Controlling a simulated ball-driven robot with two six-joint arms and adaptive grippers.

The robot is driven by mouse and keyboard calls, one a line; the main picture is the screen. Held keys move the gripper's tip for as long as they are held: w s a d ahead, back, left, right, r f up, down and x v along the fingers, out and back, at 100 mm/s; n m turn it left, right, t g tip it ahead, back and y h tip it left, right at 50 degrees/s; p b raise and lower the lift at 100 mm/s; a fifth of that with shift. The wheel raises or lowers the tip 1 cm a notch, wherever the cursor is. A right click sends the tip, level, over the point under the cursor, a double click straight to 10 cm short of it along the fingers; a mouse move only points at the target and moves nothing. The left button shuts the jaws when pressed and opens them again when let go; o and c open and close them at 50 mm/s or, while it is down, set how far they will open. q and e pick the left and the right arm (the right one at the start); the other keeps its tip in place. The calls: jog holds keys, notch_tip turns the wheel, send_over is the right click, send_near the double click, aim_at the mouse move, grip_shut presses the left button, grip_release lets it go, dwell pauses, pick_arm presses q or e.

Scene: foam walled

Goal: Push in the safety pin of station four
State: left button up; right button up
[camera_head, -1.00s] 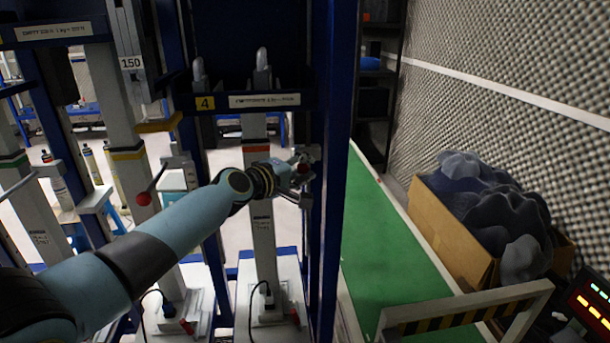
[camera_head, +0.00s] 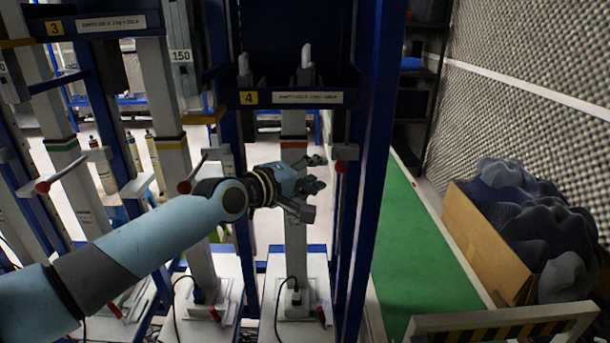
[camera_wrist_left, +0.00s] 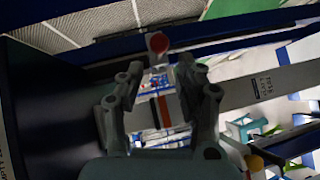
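Station four bears a yellow "4" plate (camera_head: 248,97) and has a pale column (camera_head: 294,235) with a red band. How far the pin is in, I cannot tell. My left gripper (camera_head: 316,173) is in front of the column, left of the knob and apart from it. In the left wrist view its two fingers (camera_wrist_left: 162,75) are spread and empty, with the red knob (camera_wrist_left: 158,42) beyond the gap. My right gripper is not in view.
Neighbouring stations at the left have red knobs on rods, one near my forearm (camera_head: 184,187) and one farther left (camera_head: 42,187). The blue post (camera_head: 372,150) stands close right of the knob. A cardboard box (camera_head: 485,240) of dark foam stands by the foam wall.

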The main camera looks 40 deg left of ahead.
pick_arm(q)
jog(key=shift+v, duration=1.6)
